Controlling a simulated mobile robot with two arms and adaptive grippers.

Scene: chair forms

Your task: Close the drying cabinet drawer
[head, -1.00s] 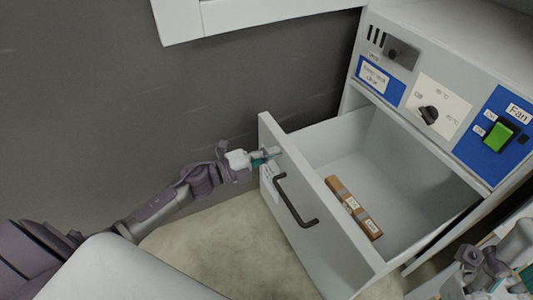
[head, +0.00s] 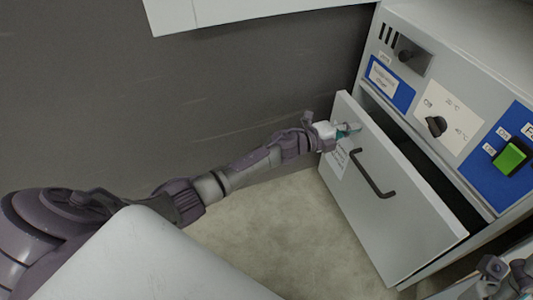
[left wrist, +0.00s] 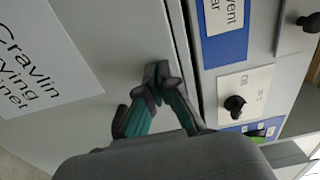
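The drying cabinet drawer (head: 385,200) has a light grey front with a dark bar handle (head: 372,174) and a white label. It stands a little way out of the cabinet (head: 400,85), with a dark narrow gap above its front. My left gripper (head: 350,129) is at the upper left part of the drawer front, beside the handle and not around it. In the left wrist view its fingertips (left wrist: 157,72) are together against or very near the front, close to its top edge. My right gripper (head: 508,275) shows partly at the lower right corner, cut off by the frame.
The cabinet's control panel has a black knob (head: 435,126) and a green fan switch (head: 511,157). A dark wall (head: 200,100) stands behind my left arm. The floor (head: 270,230) in front of the drawer is clear.

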